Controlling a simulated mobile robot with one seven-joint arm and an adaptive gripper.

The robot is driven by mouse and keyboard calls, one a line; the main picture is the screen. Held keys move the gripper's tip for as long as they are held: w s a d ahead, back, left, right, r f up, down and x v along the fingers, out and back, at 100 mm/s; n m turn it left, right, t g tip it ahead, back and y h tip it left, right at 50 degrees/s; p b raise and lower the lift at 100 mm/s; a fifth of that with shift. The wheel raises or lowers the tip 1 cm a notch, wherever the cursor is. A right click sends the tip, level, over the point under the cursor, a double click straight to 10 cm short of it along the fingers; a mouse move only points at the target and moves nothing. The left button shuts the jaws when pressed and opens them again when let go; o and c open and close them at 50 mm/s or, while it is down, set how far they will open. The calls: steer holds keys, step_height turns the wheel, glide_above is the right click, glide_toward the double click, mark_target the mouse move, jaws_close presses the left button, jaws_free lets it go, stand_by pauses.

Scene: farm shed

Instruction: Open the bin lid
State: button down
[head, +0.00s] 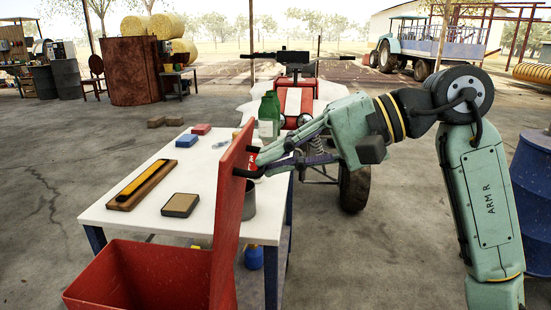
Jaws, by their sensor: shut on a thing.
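The red bin (138,276) stands at the bottom left, in front of the white table. Its red lid (228,217) is raised to nearly upright, and part of the bin's inside shows. My gripper (251,163) is at the upper right edge of the lid, with its dark fingertips against it. It is shut on the lid's edge, though the exact contact is partly hidden.
A quad bike (356,186) stands behind. A blue barrel (532,205) is at right.

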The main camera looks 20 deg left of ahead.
steer(key=c, duration=1.7)
jaws_free()
steer(key=v, duration=1.2)
